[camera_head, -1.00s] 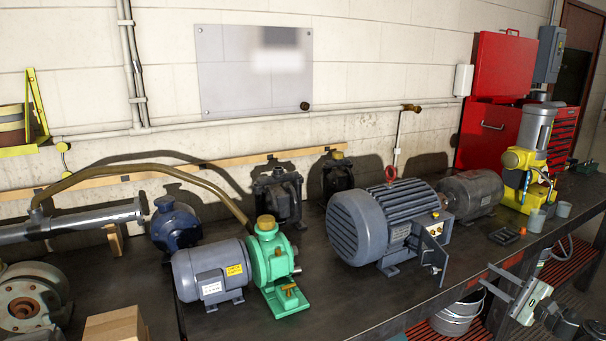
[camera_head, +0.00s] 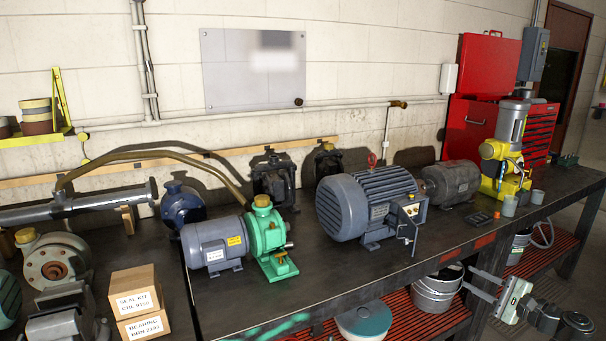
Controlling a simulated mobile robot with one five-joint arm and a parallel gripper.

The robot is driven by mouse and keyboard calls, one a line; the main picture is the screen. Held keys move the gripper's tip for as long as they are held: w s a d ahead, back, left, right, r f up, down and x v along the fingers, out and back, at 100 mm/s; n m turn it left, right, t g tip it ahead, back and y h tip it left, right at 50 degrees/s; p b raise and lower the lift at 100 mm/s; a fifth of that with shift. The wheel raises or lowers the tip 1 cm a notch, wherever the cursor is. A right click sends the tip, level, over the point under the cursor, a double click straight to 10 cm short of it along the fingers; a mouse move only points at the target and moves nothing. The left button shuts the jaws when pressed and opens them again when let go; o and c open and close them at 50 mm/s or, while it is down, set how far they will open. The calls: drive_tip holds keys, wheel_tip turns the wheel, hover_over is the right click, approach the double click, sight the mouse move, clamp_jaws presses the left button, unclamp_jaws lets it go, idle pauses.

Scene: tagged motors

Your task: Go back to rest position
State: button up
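My gripper (camera_head: 468,277) shows at the lower right of the head view, in front of the bench's lower shelf. On the bench (camera_head: 330,272) stand a large grey finned motor (camera_head: 350,205), a smaller dark grey motor (camera_head: 452,183) and a blue-grey motor (camera_head: 212,245) joined to a green pump (camera_head: 268,240). My gripper is apart from them, below the bench top.
A metal bucket (camera_head: 437,292) stands on the red lower shelf, just left of my gripper. Two stacked boxes (camera_head: 138,302) are at the front left. A yellow device (camera_head: 503,160) and small cups stand at the bench's right end. Open floor lies at the far right.

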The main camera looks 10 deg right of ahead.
drive_tip(key=w+a+f+n+g+y+p, duration=0.1)
drive_tip(key=w+a+f+n+g, duration=0.2)
drive_tip(key=a, duration=0.5)
drive_tip(key=w+a+f+n+g+p, duration=0.1)
drive_tip(key=w+a+f+n+g, duration=0.2)
drive_tip(key=a, duration=0.6)
drive_tip(key=w+a+f+n+g+y+p, duration=0.1)
drive_tip(key=w+a+f+n+g, duration=0.2)
drive_tip(key=a, duration=0.5)
drive_tip(key=s+a+f+n+g+h+p, duration=0.1)
drive_tip(key=s+a+f+n+g+h, duration=0.1)
drive_tip(key=a, duration=0.4)
drive_tip(key=s+a+f+n+g+h+p, duration=0.1)
drive_tip(key=s+a+f+n+g+h, duration=0.1)
drive_tip(key=a+n, duration=0.3)
drive_tip(key=s+a+f+n+g+h+p, duration=0.1)
drive_tip(key=s+a+f+n+g+h, duration=0.1)
drive_tip(key=a, duration=0.5)
drive_tip(key=shift+a+f+n+g+h, duration=0.35)
drive_tip(key=shift+n+g+h, duration=0.25)
drive_tip(key=shift+n, duration=0.5)
drive_tip(key=shift+s, duration=0.1)
